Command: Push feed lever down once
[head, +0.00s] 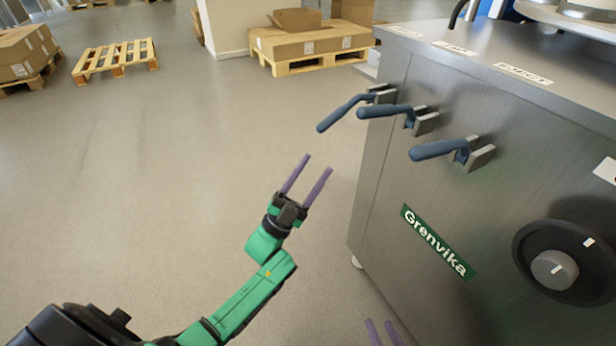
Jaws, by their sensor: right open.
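Three blue-handled levers stick out from the steel machine's side: a far lever (342,112), a middle lever (385,111) and a near lever (437,150). White labels, such as the near one (524,74), lie along the machine's top edge, too small to read, so I cannot tell which is the feed lever. My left gripper (318,163) is open and empty, its purple fingers apart, below and left of the levers and touching none. My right gripper (380,324) is open at the bottom edge; only its purple fingertips show.
The steel machine (395,215) fills the right side, with a green "Grenvika" plate (437,242) and a black round dial (555,268). Pallets with boxes (305,45) stand at the back. An empty pallet (115,60) lies far left. The floor left of the machine is clear.

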